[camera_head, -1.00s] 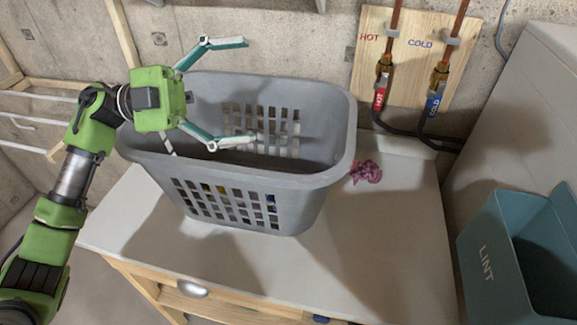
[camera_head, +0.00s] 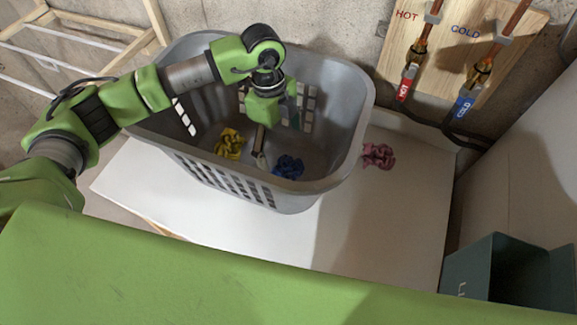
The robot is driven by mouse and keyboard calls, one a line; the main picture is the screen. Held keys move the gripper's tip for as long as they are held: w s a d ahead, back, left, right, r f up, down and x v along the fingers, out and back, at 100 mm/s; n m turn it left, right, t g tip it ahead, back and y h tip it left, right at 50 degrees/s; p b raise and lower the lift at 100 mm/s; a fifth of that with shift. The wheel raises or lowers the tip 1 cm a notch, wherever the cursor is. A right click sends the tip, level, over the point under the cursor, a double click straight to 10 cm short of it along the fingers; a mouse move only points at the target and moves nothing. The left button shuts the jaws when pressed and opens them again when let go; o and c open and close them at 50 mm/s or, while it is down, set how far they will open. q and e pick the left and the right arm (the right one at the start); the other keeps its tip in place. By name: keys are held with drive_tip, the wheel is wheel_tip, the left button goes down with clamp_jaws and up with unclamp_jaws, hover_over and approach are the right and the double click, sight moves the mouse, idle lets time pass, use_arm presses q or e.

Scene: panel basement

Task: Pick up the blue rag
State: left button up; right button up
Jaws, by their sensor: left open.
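The blue rag (camera_head: 289,167) lies crumpled on the floor of the grey laundry basket (camera_head: 345,135), near its front right. My left gripper (camera_head: 276,143) reaches down inside the basket, just above and behind the blue rag. Its fingers are open, one near the rag's left side and the other toward the back wall. They are partly hidden by the green gripper body. I cannot tell whether a finger touches the rag. My right gripper is not in the view.
A yellow rag (camera_head: 230,144) lies in the basket left of the blue one. A pink rag (camera_head: 378,156) lies on the white top (camera_head: 350,235) right of the basket. A teal lint bin (camera_head: 470,268) is at lower right. Hot and cold pipes (camera_head: 413,65) are behind.

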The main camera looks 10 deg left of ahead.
sight(286, 166)
use_arm(q)
drive_tip(key=f, duration=0.2)
drive_tip(key=f+p, duration=0.1)
drive_tip(key=f, duration=0.1)
drive_tip(key=shift+s+d, duration=0.1)
drive_tip(key=shift+d, duration=0.2)
drive_tip(key=shift+d+f, duration=0.1)
drive_tip(key=shift+f, duration=0.35)
drive_tip(key=f+p, duration=0.3)
drive_tip(key=f, duration=0.1)
drive_tip(key=shift+s+d+f, duration=0.1)
drive_tip(key=shift+s+d, duration=0.15)
drive_tip(key=shift+d, duration=0.15)
drive_tip(key=shift+f, duration=0.35)
drive_tip(key=c, duration=0.8)
drive_tip(key=shift+c, duration=1.1)
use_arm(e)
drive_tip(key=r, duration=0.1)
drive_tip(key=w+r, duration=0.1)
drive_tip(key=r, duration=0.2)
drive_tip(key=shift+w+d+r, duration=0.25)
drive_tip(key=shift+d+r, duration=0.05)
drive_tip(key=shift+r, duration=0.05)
